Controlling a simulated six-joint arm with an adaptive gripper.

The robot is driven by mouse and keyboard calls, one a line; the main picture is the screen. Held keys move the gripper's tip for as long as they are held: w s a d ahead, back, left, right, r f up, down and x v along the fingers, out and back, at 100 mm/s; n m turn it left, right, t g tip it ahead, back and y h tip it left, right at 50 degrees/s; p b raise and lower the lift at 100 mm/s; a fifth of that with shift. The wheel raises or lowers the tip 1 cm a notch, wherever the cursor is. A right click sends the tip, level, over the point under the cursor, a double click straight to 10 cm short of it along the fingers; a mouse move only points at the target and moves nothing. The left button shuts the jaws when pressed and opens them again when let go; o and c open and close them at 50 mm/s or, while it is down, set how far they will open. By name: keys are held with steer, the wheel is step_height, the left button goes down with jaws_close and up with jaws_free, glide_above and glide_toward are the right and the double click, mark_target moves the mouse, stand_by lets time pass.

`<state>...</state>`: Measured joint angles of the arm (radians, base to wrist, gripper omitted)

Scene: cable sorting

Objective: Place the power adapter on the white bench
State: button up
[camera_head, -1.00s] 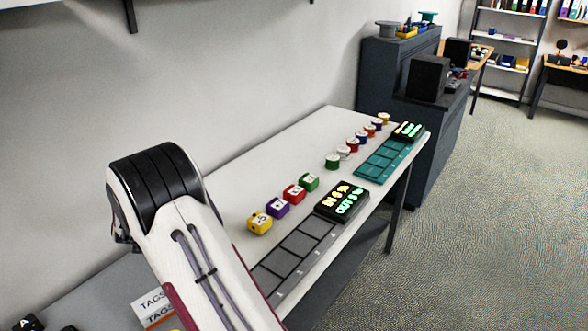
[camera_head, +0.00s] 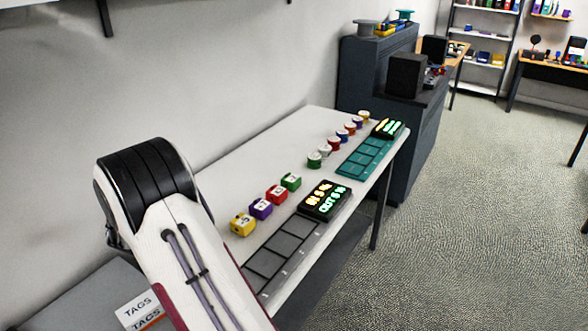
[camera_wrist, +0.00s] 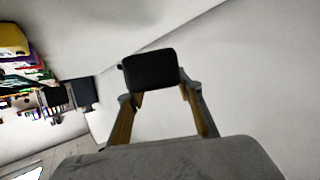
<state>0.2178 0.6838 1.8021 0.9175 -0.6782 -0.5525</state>
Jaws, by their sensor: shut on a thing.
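In the wrist view my gripper (camera_wrist: 153,92) is shut on a black block-shaped thing with rounded corners, which I take to be the power adapter (camera_wrist: 150,70). It sits between the two fingertips and appears to be held in the air. The head view shows my arm at the lower left, but not my gripper or the adapter. The white bench (camera_head: 215,178) runs from the lower left towards the back in the head view. Its near left part is hidden behind my arm.
On the bench are several coloured cubes (camera_head: 261,208), a grey compartment tray (camera_head: 283,249), a lit display (camera_head: 325,199), coloured spools (camera_head: 342,135) and a teal tray (camera_head: 364,156). A TAGS box (camera_head: 138,308) lies at lower left. A dark cabinet (camera_head: 372,85) stands beyond the bench.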

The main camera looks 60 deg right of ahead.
stand_by(0.3)
steer(key=shift+f, duration=3.05)
steer(key=shift+f, duration=1.9)
steer(key=shift+f, duration=0.15)
steer(key=o, duration=1.2)
steer(key=shift+v, duration=6.05)
